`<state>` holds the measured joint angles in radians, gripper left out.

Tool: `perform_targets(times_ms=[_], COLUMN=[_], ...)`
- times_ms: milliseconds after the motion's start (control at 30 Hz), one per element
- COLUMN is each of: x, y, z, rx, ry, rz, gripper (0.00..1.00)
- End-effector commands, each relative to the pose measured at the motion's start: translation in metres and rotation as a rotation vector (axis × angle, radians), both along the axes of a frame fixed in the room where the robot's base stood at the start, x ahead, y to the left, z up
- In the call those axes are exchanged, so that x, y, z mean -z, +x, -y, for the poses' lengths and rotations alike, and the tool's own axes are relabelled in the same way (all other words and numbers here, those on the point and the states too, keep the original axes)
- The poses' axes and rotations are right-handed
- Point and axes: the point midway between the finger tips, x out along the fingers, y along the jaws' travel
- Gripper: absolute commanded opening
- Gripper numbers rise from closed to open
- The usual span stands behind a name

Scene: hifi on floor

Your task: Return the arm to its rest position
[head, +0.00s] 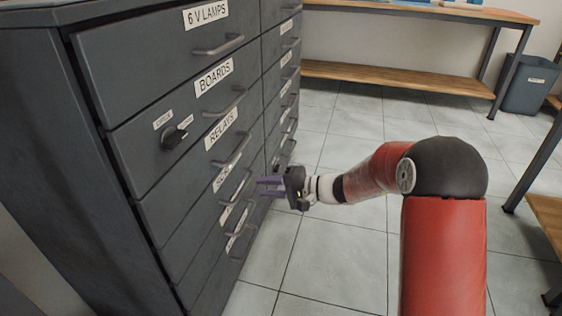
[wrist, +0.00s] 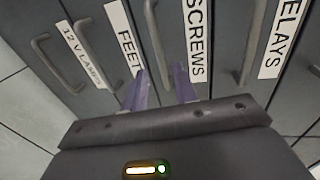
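My gripper (head: 270,187) is held out in front of the dark grey drawer cabinet (head: 150,120), near its lower drawers. Its two purple fingers point left at the drawer fronts. In the wrist view the fingers of my gripper (wrist: 162,88) stand apart with a gap between them and nothing held. Behind them are drawer fronts with labels reading FEET, SCREWS and RELAYS. A drawer handle (wrist: 155,38) shows just beyond the fingertips. I cannot tell whether the fingers touch the cabinet.
A workbench (head: 420,12) with a lower wooden shelf (head: 390,78) stands at the back. A dark bin (head: 528,85) is at the back right. Another bench edge (head: 548,215) is at the right. Tiled floor (head: 340,250) between them is clear. All visible drawers look shut.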

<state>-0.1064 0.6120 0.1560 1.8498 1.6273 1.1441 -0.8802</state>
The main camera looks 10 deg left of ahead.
Motion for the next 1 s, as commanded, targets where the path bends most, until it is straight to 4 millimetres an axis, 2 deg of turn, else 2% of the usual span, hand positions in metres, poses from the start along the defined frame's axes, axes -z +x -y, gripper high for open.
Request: perform_targets(times_ms=[167, 267, 367, 600, 800, 1000], x=[-0.013, -0.036, -0.063, -0.109, -0.135, -0.153], y=[-0.009, -0.03, -0.063, -0.144, -0.203, -0.251], z=[0.005, 0.019, 0.043, 0.121, 0.195, 0.265], rx=[-0.018, -0.056, -0.098, -0.108, -0.015, 0.138], ry=[-0.032, -0.114, -0.244, -0.614, -0.919, -1.18], rz=[0.012, 0.033, 0.064, 0.137, 0.213, 0.295], gripper=[0.29, 0.29, 0.29, 0.29, 0.29, 0.29])
